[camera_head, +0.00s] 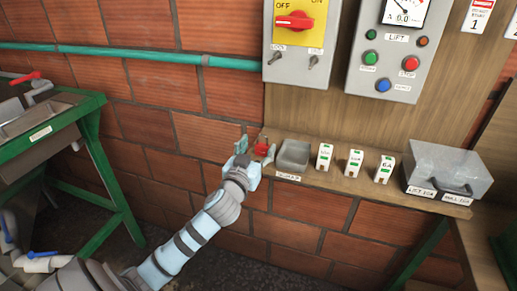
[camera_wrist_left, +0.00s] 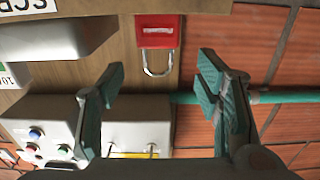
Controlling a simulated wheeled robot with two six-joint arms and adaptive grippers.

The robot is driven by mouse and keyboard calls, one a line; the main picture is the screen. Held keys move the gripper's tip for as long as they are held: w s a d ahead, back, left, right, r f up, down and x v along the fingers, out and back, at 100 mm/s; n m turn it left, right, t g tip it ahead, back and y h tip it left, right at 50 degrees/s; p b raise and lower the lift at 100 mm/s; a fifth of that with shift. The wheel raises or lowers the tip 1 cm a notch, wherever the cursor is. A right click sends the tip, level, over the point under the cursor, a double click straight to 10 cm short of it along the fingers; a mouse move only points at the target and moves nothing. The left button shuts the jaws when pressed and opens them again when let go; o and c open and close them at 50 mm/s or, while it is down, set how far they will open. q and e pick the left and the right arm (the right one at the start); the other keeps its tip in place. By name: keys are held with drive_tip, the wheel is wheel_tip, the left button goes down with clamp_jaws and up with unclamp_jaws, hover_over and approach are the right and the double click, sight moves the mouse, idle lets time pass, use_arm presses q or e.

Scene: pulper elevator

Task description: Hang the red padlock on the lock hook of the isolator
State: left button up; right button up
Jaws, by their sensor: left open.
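The red padlock (camera_head: 263,147) sits at the left end of the wooden shelf. In the left wrist view the padlock (camera_wrist_left: 158,32) shows its red body and silver shackle between the fingertip lines. My left gripper (camera_head: 251,158) is open around or just in front of it in the head view; the fingers stand apart from it in the wrist view, with nothing held. The isolator (camera_head: 318,15) is a grey box with a yellow plate and red rotary switch, on the wall above. Its lock hook (camera_head: 275,58) is at the lower left, beside a second hook (camera_head: 313,62). My right gripper is not in view.
A lift control box (camera_head: 360,75) hangs above. A green pipe (camera_head: 130,54) crosses the brick wall. A green-framed sink stands left.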

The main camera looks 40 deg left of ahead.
sight(262, 144)
use_arm(q)
drive_tip(key=x, duration=0.4)
drive_tip(key=shift+w+r, duration=0.1)
drive_tip(key=shift+w, duration=0.05)
drive_tip(key=shift+w+a, duration=0.15)
drive_tip(key=shift+w, duration=0.05)
drive_tip(key=shift+s, duration=0.1)
clamp_jaws()
